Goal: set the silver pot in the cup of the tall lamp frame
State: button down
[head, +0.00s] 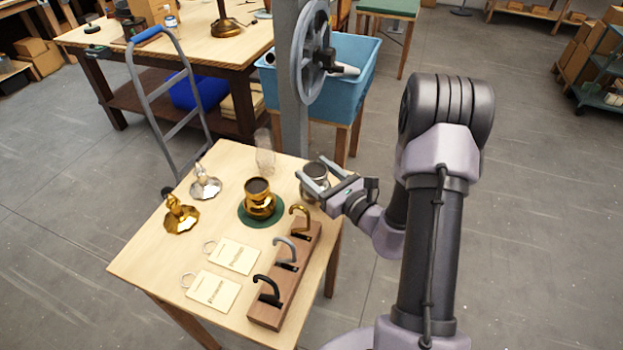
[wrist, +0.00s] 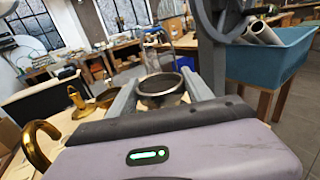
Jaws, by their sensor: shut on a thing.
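My gripper (head: 314,169) is shut on the silver pot (head: 314,187) at the far right edge of the small table. In the wrist view the pot's open, round rim (wrist: 161,84) shows upright between the two fingers; whether it touches the table I cannot tell. Two lamp frames with flared, scalloped feet stand at the table's left: a gold one (head: 180,215) and a silver one (head: 205,185). The gold one looks the taller. I cannot make out their cups clearly.
A gold pot (head: 259,201) stands on a green mat (head: 246,214) mid-table. A clear glass (head: 264,158) stands at the back, near a grey post (head: 291,95). A wooden rack (head: 272,306) with several hooks and two labelled cards (head: 213,290) fill the front.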

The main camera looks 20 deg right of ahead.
jog(key=shift+w+f, duration=0.1)
jog(key=shift+w, duration=0.65)
jog(key=shift+w+f, duration=0.15)
jog(key=shift+w, duration=0.05)
jog(key=shift+f+b, duration=1.1)
jog(key=shift+f, duration=0.65)
jog(key=shift+c, duration=2.1)
grip_release()
